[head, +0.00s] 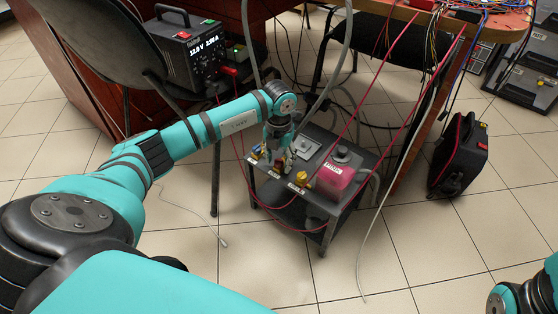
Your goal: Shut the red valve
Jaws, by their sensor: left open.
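My left gripper (284,152) points down over the front left part of a small dark cart (350,190). It is open, and its fingers are small and dark in this view. A red valve (279,167) seems to sit right below the fingertips, partly hidden by them; I cannot tell whether they touch it. A yellow valve (301,177) stands to its right, and another small valve (256,152) to its left. White labels lie in front of the valves. My right gripper is not in view; only part of my right arm shows at the bottom right.
A red tank (338,177) with a dark cap stands on the cart's right side. Grey hoses and red cables hang around the cart. A power supply (194,50) and a chair back (95,45) are at the upper left. A black bag (459,155) stands right. Front floor is mostly clear.

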